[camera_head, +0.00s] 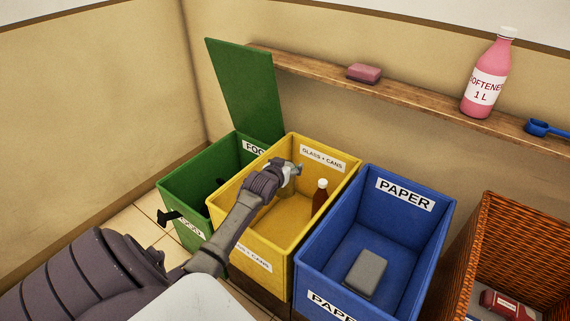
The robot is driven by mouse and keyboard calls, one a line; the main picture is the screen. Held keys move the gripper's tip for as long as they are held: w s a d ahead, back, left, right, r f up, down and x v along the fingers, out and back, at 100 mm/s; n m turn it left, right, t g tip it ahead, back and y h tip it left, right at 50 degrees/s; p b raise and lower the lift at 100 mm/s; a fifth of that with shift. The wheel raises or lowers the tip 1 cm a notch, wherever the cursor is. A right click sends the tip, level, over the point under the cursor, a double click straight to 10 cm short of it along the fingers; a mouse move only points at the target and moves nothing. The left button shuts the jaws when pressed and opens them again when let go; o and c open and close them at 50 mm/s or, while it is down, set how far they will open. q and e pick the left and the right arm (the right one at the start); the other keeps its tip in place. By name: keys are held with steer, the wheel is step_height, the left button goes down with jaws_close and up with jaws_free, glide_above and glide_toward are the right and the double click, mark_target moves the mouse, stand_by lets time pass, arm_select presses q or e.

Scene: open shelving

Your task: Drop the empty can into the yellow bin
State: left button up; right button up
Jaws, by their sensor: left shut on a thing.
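The yellow bin (236,208), labelled GLASS + CANS, stands open between the green and blue bins. My left arm reaches in from the lower left. My left gripper (292,169) is over the yellow bin, near its back wall and below the rim label in the picture. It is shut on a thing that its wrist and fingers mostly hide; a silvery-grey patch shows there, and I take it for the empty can. A brown bottle (319,200) with a white cap stands inside the yellow bin at its right side. My right gripper is out of view.
The green bin (172,190) has its lid raised. The blue PAPER bin (437,222) holds a grey block (366,274). A wicker basket (530,231) is at right. A shelf (420,104) behind carries pink soap (364,73), a softener bottle (489,75) and a blue scoop (540,127).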

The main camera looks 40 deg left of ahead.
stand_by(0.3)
arm_select(q)
steer(key=o, duration=1.2)
steer(key=v, duration=1.2)
steer(key=shift+d+f, duration=0.1)
